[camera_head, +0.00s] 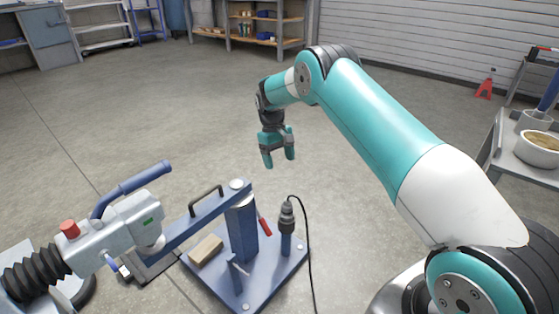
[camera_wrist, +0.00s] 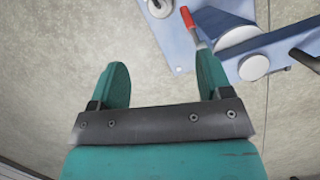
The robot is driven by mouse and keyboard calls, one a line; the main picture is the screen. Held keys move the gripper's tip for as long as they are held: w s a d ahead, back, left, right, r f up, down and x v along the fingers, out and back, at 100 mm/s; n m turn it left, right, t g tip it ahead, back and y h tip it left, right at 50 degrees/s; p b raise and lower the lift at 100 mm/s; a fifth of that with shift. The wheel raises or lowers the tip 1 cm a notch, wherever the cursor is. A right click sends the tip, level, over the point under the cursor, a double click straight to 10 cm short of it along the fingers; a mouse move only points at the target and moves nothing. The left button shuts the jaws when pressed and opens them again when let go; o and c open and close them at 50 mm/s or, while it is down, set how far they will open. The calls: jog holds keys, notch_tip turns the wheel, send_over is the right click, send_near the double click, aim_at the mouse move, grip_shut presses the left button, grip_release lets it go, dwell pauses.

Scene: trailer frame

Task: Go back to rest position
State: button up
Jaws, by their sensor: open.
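My gripper (camera_head: 279,157) hangs pointing down at the end of my teal and white arm, above the concrete floor. Its two teal fingers are apart with nothing between them. In the wrist view my gripper (camera_wrist: 163,88) is also open and empty, with bare floor between its fingers. It is apart from the blue base plate (camera_head: 216,284), beyond it in the head view. A red-handled tool (camera_head: 264,227) is at the blue post on that plate. In the wrist view the red-handled tool (camera_wrist: 188,18) shows near the right finger, which partly overlaps the blue plate in the picture.
A blue and grey arm-like fixture (camera_head: 120,225) with a red knob stands at the lower left. A black corded tool (camera_head: 287,218) stands upright on the plate. A cart with a bowl (camera_head: 540,149) is at the right. Shelves (camera_head: 265,22) stand far back. The middle floor is clear.

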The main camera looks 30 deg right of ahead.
jog(key=s+a+r+n+t+y, duration=0.1)
jog(key=s+a+r+n, duration=0.1)
jog(key=s+a+r, duration=0.55)
jog(key=s+a+r+n+t, duration=0.1)
jog(key=s+a+r, duration=0.4)
jog(key=r, duration=0.6)
jog(key=s+a+r+n+t+y, duration=0.1)
jog(key=s+a+r+y, duration=0.15)
jog(key=s, duration=1.05)
jog(key=s+a+r+n+y, duration=0.1)
jog(key=s+a+r+n, duration=0.2)
jog(key=s, duration=1)
notch_tip(320, 180, up, 38)
jog(key=a+m+p, duration=0.1)
jog(key=p, duration=3.7)
jog(key=shift+s+a, duration=0.2)
jog(key=shift+s, duration=0.05)
jog(key=shift+f, duration=0.15)
